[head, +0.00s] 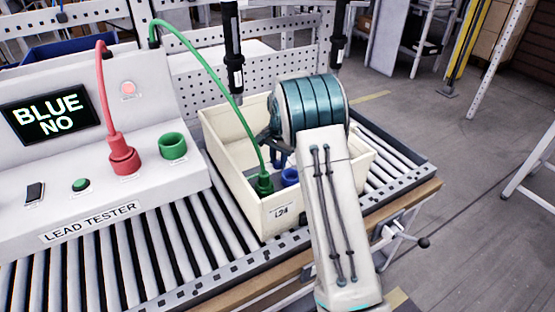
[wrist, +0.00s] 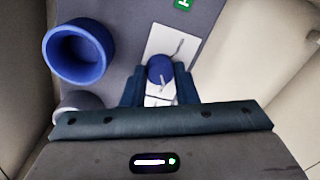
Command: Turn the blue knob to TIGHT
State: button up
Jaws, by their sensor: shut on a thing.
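The small round blue knob (wrist: 160,70) sits on a pale plate (wrist: 178,45) in the wrist view, between the two fingers of my gripper (wrist: 160,82). My gripper is shut on it. Thin grey marks show on the plate beside the knob, but I cannot read TIGHT or tell the knob's setting. In the head view my gripper (head: 278,150) reaches down into the cream crate (head: 287,222), and the knob is hidden there. A blue round socket (wrist: 78,50) stands left of the knob in the wrist view; it also shows in the head view (head: 290,176).
The crate's walls stand close around my gripper. A green plug (head: 264,184) with its cable is in the crate. The lead tester (head: 95,215), its screen reading BLUE NO, stands left on the roller conveyor (head: 120,265). Two black hanging tools (head: 234,65) are behind.

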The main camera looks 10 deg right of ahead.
jog(key=o, duration=1)
jog(key=shift+r, duration=0.1)
jog(key=r, duration=1.3)
jog(key=shift+s+d+r, duration=0.25)
jog(key=shift+s+r, duration=0.05)
